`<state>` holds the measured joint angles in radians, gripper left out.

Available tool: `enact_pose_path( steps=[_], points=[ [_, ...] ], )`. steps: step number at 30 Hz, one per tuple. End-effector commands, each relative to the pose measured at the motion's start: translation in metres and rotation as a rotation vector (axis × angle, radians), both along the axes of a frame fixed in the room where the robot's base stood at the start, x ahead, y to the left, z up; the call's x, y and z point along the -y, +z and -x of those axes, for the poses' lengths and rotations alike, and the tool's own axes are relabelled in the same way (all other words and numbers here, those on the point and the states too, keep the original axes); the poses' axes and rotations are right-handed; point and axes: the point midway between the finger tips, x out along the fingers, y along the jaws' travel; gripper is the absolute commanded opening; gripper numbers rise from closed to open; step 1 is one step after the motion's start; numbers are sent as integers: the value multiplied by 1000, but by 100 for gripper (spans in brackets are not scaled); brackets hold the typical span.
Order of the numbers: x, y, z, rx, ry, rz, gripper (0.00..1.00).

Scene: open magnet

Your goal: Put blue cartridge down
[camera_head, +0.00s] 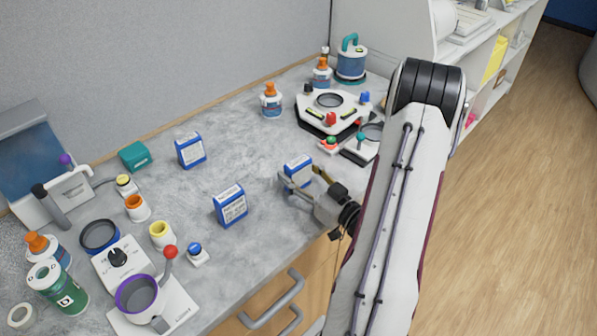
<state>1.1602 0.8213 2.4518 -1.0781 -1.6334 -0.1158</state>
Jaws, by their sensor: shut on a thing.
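My gripper (302,187) is shut on a blue cartridge (298,170) with a white label, at the right of the worktop. The cartridge looks upright. Its lower part is partly hidden by the fingers, and I cannot tell whether it touches the worktop. A second blue cartridge (231,205) stands to the left of my gripper. A third blue cartridge (190,150) stands farther back on the left.
The grey worktop (262,150) is clear around the cartridges. A white device (331,101) and orange-capped bottles (271,101) stand behind. A device with a red-knobbed lever (170,252), a blue button (195,250) and small cups (161,235) stand at the left.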

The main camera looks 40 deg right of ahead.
Motion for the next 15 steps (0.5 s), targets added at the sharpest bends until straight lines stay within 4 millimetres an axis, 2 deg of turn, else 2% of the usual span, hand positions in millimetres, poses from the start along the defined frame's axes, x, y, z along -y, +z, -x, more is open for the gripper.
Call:
enact_pose_path(
  steps=[6,7,8,15],
  points=[
    [0,-4,0,0,0,0,25],
    [0,-4,0,0,0,0,55],
    [0,-4,0,0,0,0,63],
    [0,-4,0,0,0,0,64]
  ],
)
